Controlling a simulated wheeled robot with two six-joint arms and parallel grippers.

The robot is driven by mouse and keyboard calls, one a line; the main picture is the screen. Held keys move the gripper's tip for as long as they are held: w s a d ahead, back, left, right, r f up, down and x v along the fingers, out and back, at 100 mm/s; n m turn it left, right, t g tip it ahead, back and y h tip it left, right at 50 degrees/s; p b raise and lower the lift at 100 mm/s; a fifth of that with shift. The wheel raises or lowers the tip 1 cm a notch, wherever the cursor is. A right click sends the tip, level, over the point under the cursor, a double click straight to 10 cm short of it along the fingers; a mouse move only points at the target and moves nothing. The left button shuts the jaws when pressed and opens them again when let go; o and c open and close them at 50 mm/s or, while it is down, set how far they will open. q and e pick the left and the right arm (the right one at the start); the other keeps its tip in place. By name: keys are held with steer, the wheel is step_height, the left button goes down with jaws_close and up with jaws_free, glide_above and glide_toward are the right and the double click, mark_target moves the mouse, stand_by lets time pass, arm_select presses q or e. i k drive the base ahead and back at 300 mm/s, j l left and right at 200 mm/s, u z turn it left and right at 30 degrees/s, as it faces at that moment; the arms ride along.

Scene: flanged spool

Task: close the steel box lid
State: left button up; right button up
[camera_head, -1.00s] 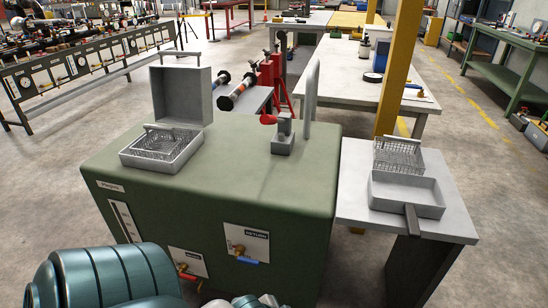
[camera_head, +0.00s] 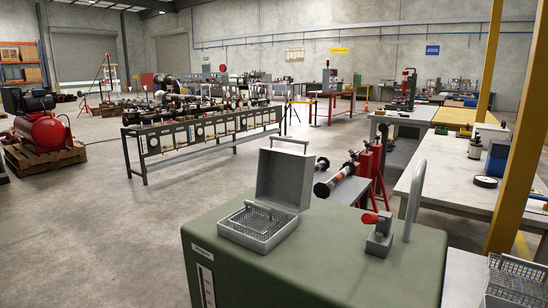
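The steel box (camera_head: 258,226) sits on the green cabinet top (camera_head: 330,250), toward its left far side. Its lid (camera_head: 284,178) stands open, upright at the back, with a wire handle (camera_head: 291,142) on its top edge. A wire mesh basket (camera_head: 257,219) sits in the box. Neither of my grippers shows in the head view now.
A grey fixture with a red lever (camera_head: 378,233) and a curved pipe (camera_head: 412,200) stand on the cabinet right of the box. Another mesh basket (camera_head: 515,281) is at the lower right. A yellow post (camera_head: 516,140) rises at right. Open floor (camera_head: 110,240) lies left of the cabinet.

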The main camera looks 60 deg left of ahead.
mark_target(285, 178)
steer(key=j+u, duration=0.1)
steer(key=u, duration=0.35)
steer(key=i+u, duration=0.1)
steer(key=u, duration=0.35)
steer(key=j+u, duration=0.15)
steer(key=u, duration=0.3)
steer(key=i+u, duration=0.15)
steer(key=u, duration=0.3)
